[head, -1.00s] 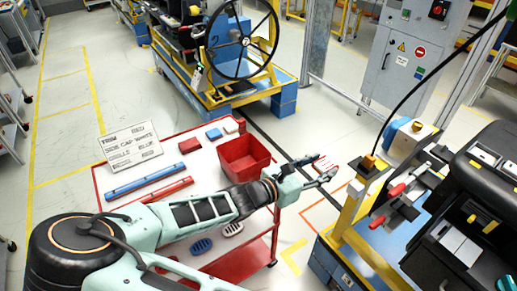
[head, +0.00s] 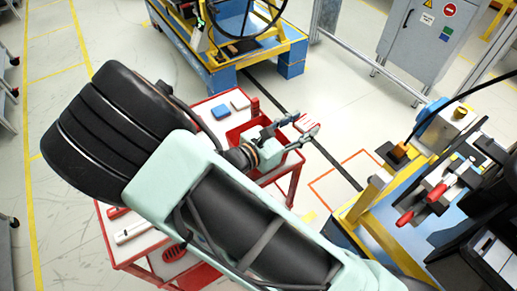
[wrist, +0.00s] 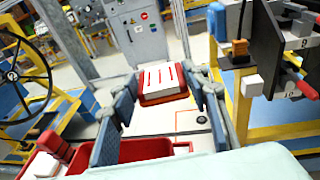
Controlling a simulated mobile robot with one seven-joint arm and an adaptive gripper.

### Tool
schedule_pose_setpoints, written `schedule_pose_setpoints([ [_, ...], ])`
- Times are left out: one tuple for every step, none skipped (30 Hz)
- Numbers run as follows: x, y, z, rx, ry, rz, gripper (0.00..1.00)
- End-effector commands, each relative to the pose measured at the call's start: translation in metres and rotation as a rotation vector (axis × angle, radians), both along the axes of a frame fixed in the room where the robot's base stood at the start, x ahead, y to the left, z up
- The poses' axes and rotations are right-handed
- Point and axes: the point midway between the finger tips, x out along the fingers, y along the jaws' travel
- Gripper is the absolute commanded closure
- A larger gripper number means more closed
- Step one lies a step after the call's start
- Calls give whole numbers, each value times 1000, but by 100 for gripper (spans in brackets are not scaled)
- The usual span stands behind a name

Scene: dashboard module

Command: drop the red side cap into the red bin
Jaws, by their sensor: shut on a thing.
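My gripper (head: 304,126) is shut on the red side cap (head: 306,122), which shows a white face with red marks. In the wrist view the cap (wrist: 163,84) lies between the two blue finger pads, its red rim visible. The red bin (head: 236,131) stands on the red cart, partly hidden by my arm and gripper. In the head view the gripper body overlaps the bin's right part, and the cap appears right of the bin. Red bin wall also shows low in the wrist view (wrist: 146,149). I cannot tell the cap's height over the bin.
A blue block (head: 221,112), a white block (head: 240,103) and a red block (head: 255,106) lie behind the bin. A red grille (head: 174,253) and a white bar (head: 140,229) lie at the cart's front. A yellow-framed station (head: 372,200) stands to the right. My arm hides much of the cart.

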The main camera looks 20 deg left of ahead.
Motion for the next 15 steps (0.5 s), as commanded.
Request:
schedule_pose_setpoints([
  [-5,25,9,10,0,46,81],
  [-8,37,14,11,0,71,81],
  [-12,52,22,9,0,102,81],
  [-14,62,28,8,-1,123,81],
  [-17,71,33,7,-1,143,81],
  [-20,82,40,5,-1,163,81],
  [-22,88,44,5,-2,178,81],
  [-24,94,48,3,-1,191,81],
  [-26,100,53,2,-1,202,81],
  [-27,103,55,1,-2,209,81],
  [-28,106,57,-1,0,216,81],
  [-29,108,58,-2,-1,221,81],
  [-30,110,59,-3,0,224,81],
  [-30,110,58,-4,0,225,81],
  [-30,111,57,-4,-1,226,81],
])
